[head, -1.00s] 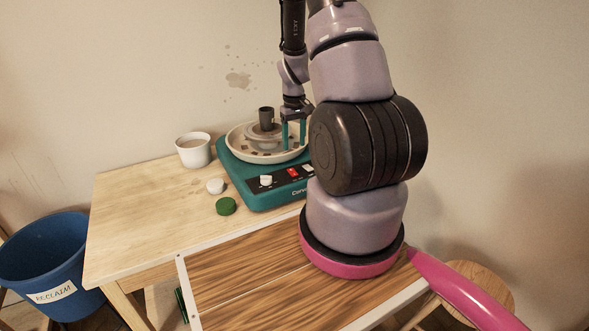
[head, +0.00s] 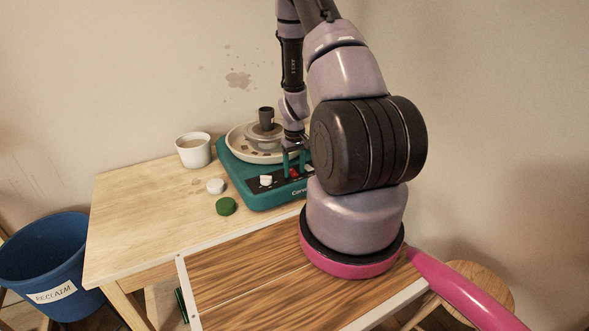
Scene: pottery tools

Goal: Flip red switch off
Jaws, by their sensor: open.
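The teal pottery wheel (head: 240,178) stands on the wooden table, with a black control panel on its front. The red switch (head: 295,173) sits on that panel, partly covered by my gripper's fingers. A white knob (head: 265,180) is to its left on the same panel. My gripper (head: 294,170) points down with its teal fingers apart, at the red switch. It holds nothing. I cannot tell whether a fingertip touches the switch, nor which way the switch is tipped. My arm hides the panel's right end.
A white cup (head: 193,151) stands left of the wheel. A white lump (head: 215,186) and a green round piece (head: 226,206) lie in front on the table (head: 140,215). A blue reclaim bucket (head: 45,265) is at the left. The table's left side is clear.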

